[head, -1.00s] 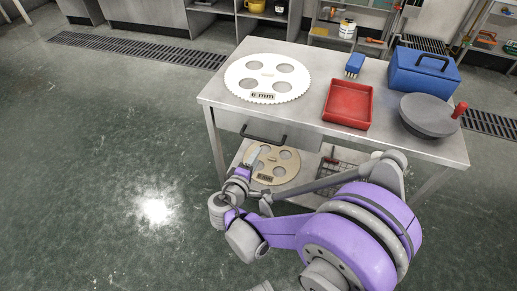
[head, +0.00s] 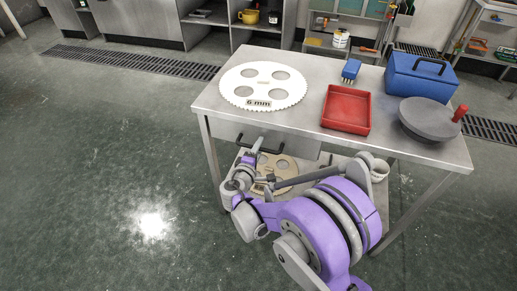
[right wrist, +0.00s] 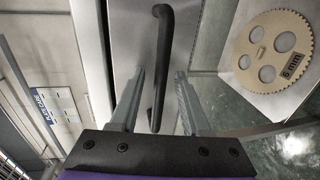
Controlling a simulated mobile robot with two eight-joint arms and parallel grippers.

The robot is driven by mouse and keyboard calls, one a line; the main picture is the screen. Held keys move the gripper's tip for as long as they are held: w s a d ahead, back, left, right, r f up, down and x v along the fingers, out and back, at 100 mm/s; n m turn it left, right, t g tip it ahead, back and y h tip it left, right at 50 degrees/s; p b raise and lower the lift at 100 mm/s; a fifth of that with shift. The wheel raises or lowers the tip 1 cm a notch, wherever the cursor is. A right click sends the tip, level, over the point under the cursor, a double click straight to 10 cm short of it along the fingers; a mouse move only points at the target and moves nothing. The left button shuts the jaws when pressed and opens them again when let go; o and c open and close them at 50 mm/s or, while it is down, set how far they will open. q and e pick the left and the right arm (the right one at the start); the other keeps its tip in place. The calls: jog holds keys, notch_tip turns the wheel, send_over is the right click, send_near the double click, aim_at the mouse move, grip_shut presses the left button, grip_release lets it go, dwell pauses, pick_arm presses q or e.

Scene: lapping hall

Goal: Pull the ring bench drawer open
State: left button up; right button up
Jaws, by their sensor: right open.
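The ring bench (head: 300,120) is a steel table with a grey drawer front (head: 303,146) under its top. The drawer looks shut. Its black bar handle (head: 241,139) is partly hidden by my right gripper (head: 257,147) in the head view. In the right wrist view the handle (right wrist: 161,60) runs up the picture between the two open fingers (right wrist: 160,76), with the drawer front (right wrist: 125,35) behind it. The fingers stand apart around the bar, and whether either touches it I cannot tell. My left gripper is not in view.
On the bench top lie a white toothed disc (head: 264,87), a red tray (head: 346,109), a blue brush (head: 351,70), a blue box (head: 422,77) and a grey round plate (head: 428,117). A tan disc (right wrist: 270,47) lies on the lower shelf. The floor left of the bench is clear.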

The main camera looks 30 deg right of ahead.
grip_shut()
dwell(1.4)
